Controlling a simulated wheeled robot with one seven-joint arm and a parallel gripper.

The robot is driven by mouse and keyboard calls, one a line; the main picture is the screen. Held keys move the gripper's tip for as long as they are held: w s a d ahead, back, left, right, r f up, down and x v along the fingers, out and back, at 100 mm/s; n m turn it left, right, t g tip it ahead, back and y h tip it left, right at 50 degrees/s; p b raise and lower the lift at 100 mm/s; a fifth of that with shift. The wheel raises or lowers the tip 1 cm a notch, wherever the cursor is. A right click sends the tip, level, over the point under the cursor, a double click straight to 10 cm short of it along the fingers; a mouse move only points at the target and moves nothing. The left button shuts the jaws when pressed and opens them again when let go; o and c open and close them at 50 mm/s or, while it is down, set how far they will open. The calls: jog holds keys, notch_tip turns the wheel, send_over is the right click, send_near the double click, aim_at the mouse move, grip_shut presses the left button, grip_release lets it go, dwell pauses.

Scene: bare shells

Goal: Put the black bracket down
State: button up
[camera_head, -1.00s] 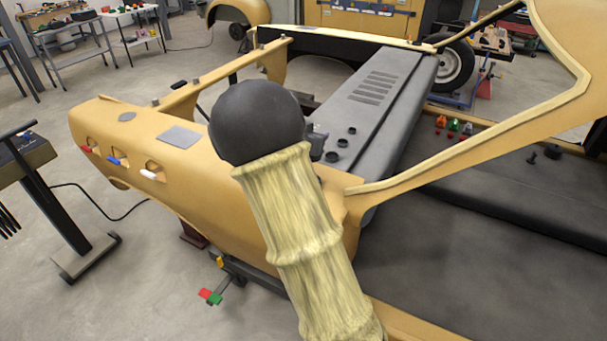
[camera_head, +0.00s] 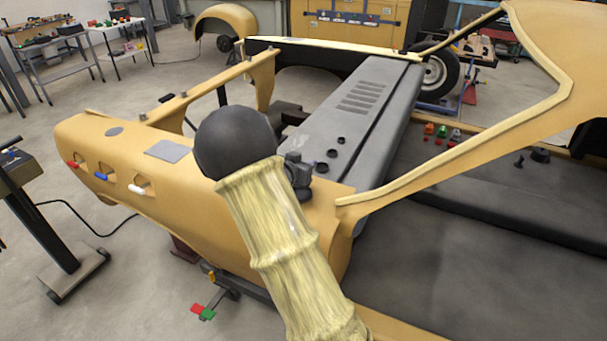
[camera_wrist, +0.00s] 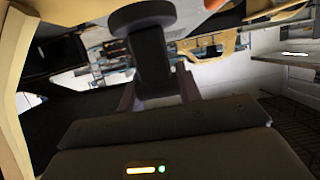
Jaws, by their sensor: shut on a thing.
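In the wrist view my gripper (camera_wrist: 155,88) is shut on a black bracket (camera_wrist: 150,60). The bracket is a dark upright block with a wider rounded end, and it sticks out beyond the two fingers. In the head view my padded arm and its dark round joint cover much of the middle. A dark grey shape (camera_head: 297,170) shows just right of that joint, over the tan car body (camera_head: 215,210); I cannot tell whether it is part of my gripper or the bracket. Contact between the bracket and any surface cannot be made out.
A long grey panel (camera_head: 365,110) with slots and several small dark rings runs back from the tan body. A tan pillar (camera_head: 430,170) slants up at the right. Small red, green and orange pieces (camera_head: 441,131) sit beyond it. A dark flat floor panel (camera_head: 450,260) is mostly clear.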

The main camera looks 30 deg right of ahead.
jog(key=shift+r, duration=0.1)
jog(key=shift+f, duration=1.9)
jog(key=shift+f, duration=0.3)
jog(key=o, duration=1.2)
